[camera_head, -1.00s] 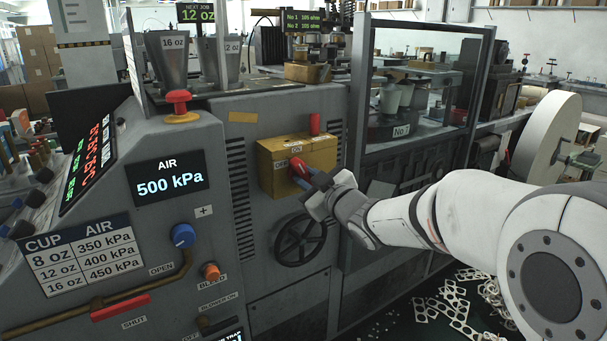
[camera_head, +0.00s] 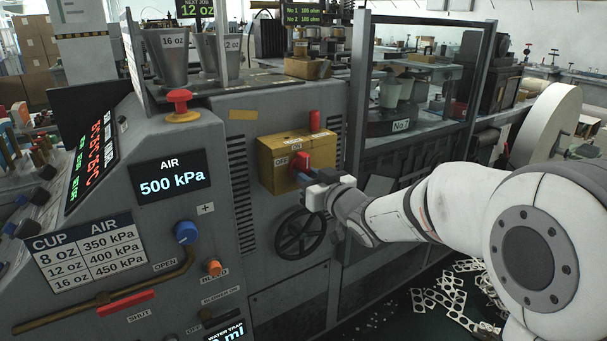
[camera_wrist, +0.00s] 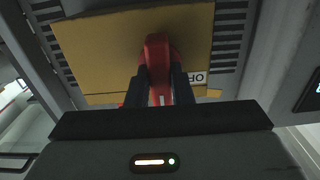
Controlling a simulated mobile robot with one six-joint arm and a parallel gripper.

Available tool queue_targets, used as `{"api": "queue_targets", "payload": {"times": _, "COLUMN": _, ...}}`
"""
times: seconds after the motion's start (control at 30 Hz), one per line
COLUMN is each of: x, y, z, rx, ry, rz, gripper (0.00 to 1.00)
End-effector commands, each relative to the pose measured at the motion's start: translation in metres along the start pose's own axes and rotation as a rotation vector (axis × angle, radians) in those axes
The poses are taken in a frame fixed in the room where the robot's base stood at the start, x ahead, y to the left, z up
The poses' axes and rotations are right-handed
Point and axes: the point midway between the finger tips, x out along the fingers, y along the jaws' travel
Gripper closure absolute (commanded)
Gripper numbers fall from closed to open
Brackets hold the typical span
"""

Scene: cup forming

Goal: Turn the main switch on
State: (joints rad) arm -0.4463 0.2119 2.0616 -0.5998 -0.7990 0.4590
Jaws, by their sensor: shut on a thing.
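The main switch is a yellow box (camera_head: 290,150) on the grey machine front, with OFF and ON labels and a red handle (camera_head: 301,161). The handle stands roughly upright, its top near the ON label at the box's upper edge; the OFF label is to its left. My gripper (camera_head: 307,181) is shut on the handle from the front right. In the wrist view the red handle (camera_wrist: 158,52) sits between the two dark fingers, with the OFF label to the right. The fingers hide the handle's lower part.
A black handwheel (camera_head: 300,233) is just below the box. A red piece (camera_head: 314,121) stands on its top. A glass-fronted cabinet (camera_head: 415,90) is to the right. The air panel (camera_head: 168,180) with blue (camera_head: 186,232) and orange (camera_head: 214,267) knobs is at left.

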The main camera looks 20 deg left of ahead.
Motion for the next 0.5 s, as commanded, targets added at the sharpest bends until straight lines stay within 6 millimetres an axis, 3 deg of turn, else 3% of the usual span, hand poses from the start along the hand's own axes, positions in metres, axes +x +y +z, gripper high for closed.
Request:
{"api": "queue_targets", "payload": {"times": 0.3, "x": -0.0011, "y": 0.0009, "z": 0.0060, "rx": 0.006, "ry": -0.012, "rz": 0.003, "gripper": 1.00}}
{"api": "queue_targets", "payload": {"times": 0.33, "x": -0.0011, "y": 0.0008, "z": 0.0059, "rx": 0.006, "ry": -0.012, "rz": 0.003, "gripper": 0.78}}
{"api": "queue_targets", "payload": {"times": 0.5, "x": -0.0006, "y": 0.0005, "z": 0.0038, "rx": 0.004, "ry": -0.007, "rz": 0.002, "gripper": 0.64}}
